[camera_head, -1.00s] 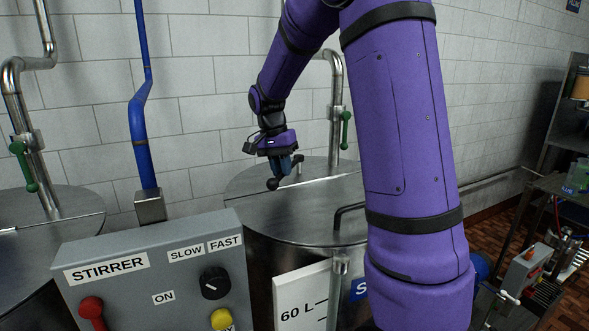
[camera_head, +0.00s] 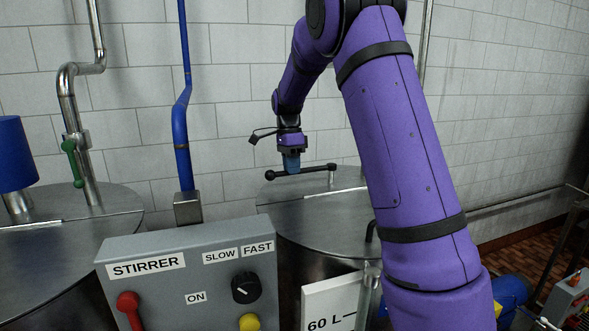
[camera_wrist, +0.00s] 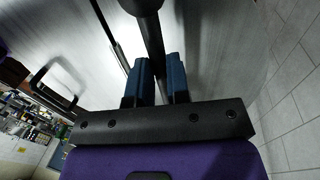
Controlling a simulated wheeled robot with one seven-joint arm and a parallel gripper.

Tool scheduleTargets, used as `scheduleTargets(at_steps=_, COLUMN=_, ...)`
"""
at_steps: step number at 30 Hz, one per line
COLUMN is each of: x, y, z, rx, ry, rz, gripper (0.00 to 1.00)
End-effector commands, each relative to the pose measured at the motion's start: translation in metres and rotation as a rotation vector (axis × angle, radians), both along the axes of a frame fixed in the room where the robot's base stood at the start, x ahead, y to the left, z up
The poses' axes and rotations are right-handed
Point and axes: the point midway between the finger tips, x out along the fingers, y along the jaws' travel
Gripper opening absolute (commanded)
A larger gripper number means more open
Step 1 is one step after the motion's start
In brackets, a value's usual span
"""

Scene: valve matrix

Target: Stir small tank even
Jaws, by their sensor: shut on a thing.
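The small tank's flat metal lid (camera_head: 330,218) sits behind the stirrer box, partly hidden by my arm. A black stirring crank (camera_head: 312,171) with a ball end lies above the lid. It runs from a short upright shaft (camera_head: 332,176) on the right to the ball (camera_head: 270,175) on the left. My gripper (camera_head: 292,168) points down with blue fingers shut on the crank bar, close to the ball end. In the wrist view, the dark bar (camera_wrist: 153,40) passes between the blue fingers (camera_wrist: 158,78).
A grey STIRRER box (camera_head: 190,262) with a red lever, dark dial and yellow button stands in front. A larger tank (camera_head: 60,232) and a blue pipe (camera_head: 182,120) are at left. A 60 L sign (camera_head: 330,305) stands before the small tank. The tiled wall is close behind.

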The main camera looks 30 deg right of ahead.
Motion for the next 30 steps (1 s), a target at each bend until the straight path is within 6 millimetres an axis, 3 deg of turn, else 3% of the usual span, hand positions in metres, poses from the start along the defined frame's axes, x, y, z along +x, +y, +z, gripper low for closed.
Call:
scheduleTargets(at_steps=18, x=0.0062, y=-0.0021, z=0.0015, rx=-0.001, ry=-0.006, rz=-0.044, gripper=0.0)
scheduleTargets(at_steps=19, x=0.0063, y=-0.0022, z=0.0015, rx=-0.001, ry=-0.007, rz=-0.043, gripper=0.21)
scheduleTargets(at_steps=22, x=0.0059, y=-0.0021, z=0.0012, rx=-0.002, ry=-0.006, rz=-0.043, gripper=0.42)
scheduleTargets(at_steps=30, x=0.0054, y=-0.0018, z=0.0011, rx=0.0, ry=-0.002, rz=-0.041, gripper=0.42)
